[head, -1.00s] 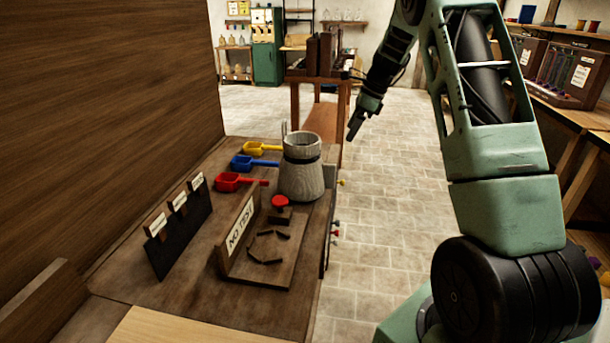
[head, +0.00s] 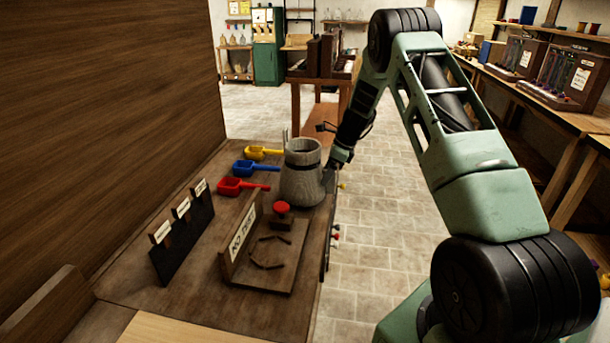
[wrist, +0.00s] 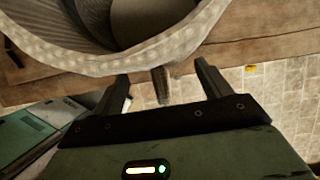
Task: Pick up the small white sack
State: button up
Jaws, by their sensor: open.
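The small white sack (head: 302,182) stands upright on the wooden bench, greyish white with a dark band near its open top. In the wrist view its pale rim and hollow inside (wrist: 100,62) fill the top of the picture. My gripper (head: 331,171) is at the sack's right side, close to it. In the wrist view my gripper (wrist: 160,80) is open, its two fingers pointing towards the rim. A small brown piece shows between the fingers; I cannot tell what it belongs to. Whether the fingers touch the sack is unclear.
Yellow (head: 262,152), blue (head: 247,167) and red (head: 235,186) scoops lie left of the sack. A wooden tray with a "NO TEST" sign (head: 241,242) and a red knob (head: 282,208) stand in front. A dark labelled rack (head: 184,240) is at left. The tiled floor (head: 380,240) is open at right.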

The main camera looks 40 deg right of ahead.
jog(key=shift+w+a+f, duration=0.15)
jog(key=shift+w+f, duration=0.05)
jog(key=shift+f, duration=0.45)
grip_shut()
jog(key=shift+r, duration=0.2)
